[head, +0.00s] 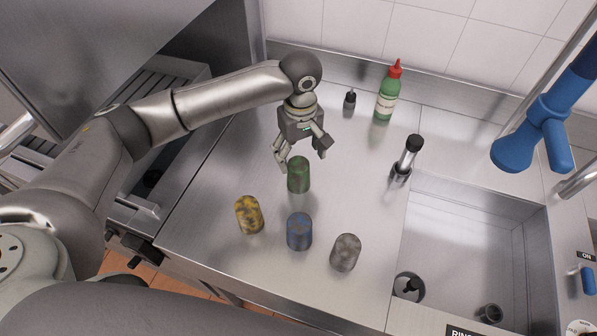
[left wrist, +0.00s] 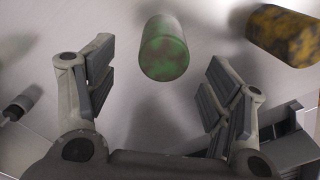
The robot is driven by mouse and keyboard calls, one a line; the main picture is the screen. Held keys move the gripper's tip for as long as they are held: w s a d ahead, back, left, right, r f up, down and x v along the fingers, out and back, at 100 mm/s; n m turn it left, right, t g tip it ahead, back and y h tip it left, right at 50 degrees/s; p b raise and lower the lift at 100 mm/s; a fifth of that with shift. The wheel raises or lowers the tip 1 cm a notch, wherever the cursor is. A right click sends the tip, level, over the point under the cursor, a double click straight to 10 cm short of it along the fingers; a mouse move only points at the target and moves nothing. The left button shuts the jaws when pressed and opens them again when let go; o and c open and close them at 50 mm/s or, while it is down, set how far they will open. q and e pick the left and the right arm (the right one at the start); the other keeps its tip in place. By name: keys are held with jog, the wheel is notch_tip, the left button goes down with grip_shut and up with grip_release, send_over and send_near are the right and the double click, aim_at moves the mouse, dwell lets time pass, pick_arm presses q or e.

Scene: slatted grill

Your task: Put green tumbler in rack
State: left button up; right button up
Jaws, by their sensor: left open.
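The green tumbler (head: 298,175) stands on the steel counter in the head view, mottled dark green. My left gripper (head: 304,152) is just behind and above it, fingers spread and empty. In the left wrist view the green tumbler (left wrist: 164,50) lies ahead of the open left gripper (left wrist: 158,92), roughly centred between its two fingers and not touched by them. I cannot make out a rack for certain in either view. My right gripper is not in view.
A yellow tumbler (head: 249,215), a blue tumbler (head: 299,231) and a grey tumbler (head: 345,252) stand in front of the green one. A green bottle with a red cap (head: 388,92) stands behind. A sink (head: 470,240) is at right, the slatted grill (head: 160,95) at left.

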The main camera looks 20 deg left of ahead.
aim_at(298, 164)
pick_arm(q)
jog(key=f+p, duration=0.1)
jog(key=f, duration=0.3)
jog(key=shift+s+a+f+p, duration=0.2)
jog(key=shift+p, duration=0.2)
jog(key=shift+f, duration=0.35)
jog(key=shift+w, duration=0.1)
jog(key=shift+c, duration=0.5)
jog(key=c, duration=1)
